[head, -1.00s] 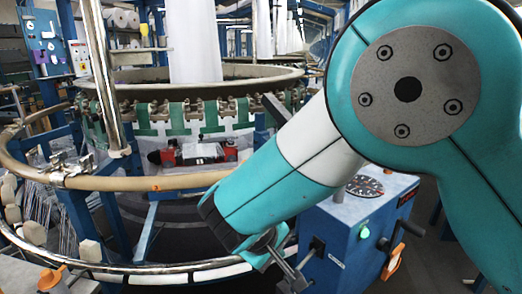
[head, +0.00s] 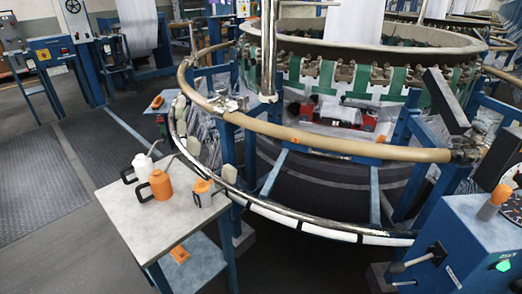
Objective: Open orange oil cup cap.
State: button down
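A small orange-capped cup (head: 202,187) stands at the right edge of a grey table, close to the loom's lower chrome ring. Its orange cap appears to be on; its fine detail is too small to tell. An orange oil can (head: 160,185) with a black handle and a thin spout stands to its left on the same table. A white oil can (head: 142,166) of like shape stands just behind it. My gripper and arm are out of the head view.
The grey table (head: 140,222) has bare room at its front. An orange item (head: 179,254) lies on its lower shelf. The circular loom's tan ring (head: 330,143) curves behind. A blue control box (head: 450,250) stands at right. Open floor (head: 40,170) lies left.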

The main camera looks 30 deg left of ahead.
aim_at(201, 186)
jog(key=u, duration=2.1)
jog(key=i, duration=1)
jog(key=z, duration=0.6)
